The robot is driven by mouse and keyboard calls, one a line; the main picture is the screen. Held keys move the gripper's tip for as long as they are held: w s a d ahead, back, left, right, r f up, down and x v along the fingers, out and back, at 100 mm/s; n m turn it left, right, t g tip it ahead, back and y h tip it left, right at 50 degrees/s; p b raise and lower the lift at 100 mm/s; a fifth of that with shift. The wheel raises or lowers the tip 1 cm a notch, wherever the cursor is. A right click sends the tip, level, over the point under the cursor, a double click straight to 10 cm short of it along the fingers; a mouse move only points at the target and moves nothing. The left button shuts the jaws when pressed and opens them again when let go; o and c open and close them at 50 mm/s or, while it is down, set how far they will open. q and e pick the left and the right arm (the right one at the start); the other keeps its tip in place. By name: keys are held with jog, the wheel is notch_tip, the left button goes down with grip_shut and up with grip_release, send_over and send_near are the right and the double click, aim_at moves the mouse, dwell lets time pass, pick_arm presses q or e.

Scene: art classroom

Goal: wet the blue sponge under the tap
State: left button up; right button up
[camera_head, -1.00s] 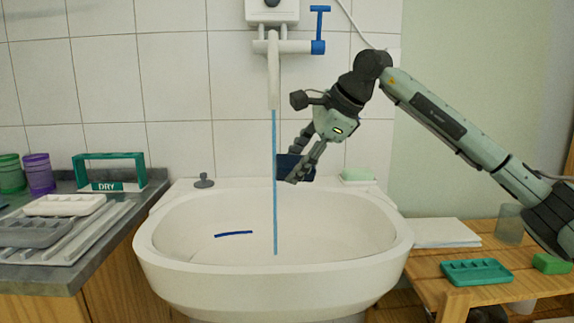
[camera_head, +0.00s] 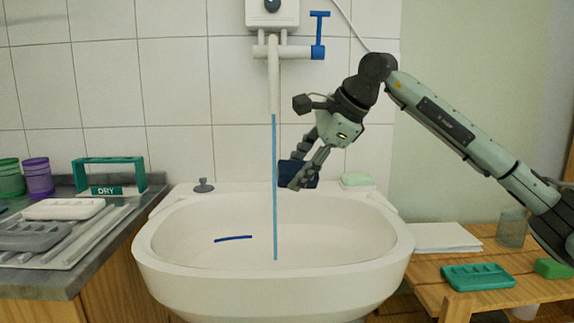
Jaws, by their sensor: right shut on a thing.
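The white tap (camera_head: 273,75) with a blue handle (camera_head: 319,35) is on the tiled wall, and a thin blue stream of water (camera_head: 275,190) falls from it into the white basin (camera_head: 180,283). My right gripper (camera_head: 297,178) is shut on the dark blue sponge (camera_head: 290,170) and holds it above the back of the basin, at the stream's right side. The sponge's left edge shows at the stream; I cannot tell whether they touch. The gripper's fingers hide part of the sponge. My left gripper is not in view.
A green soap (camera_head: 357,179) lies on the basin's back right rim, and a dark plug (camera_head: 204,185) on its back left. A blue strip (camera_head: 233,238) lies in the basin. Left is a counter with a DRY rack (camera_head: 110,175) and trays; right is a wooden bench with a green tray (camera_head: 478,277).

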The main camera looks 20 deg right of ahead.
dwell(0.5)
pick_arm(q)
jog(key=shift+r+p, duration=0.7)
pick_arm(e)
jog(key=s+r, duration=0.4)
jog(key=s, duration=0.1)
jog(key=shift+a, duration=0.2)
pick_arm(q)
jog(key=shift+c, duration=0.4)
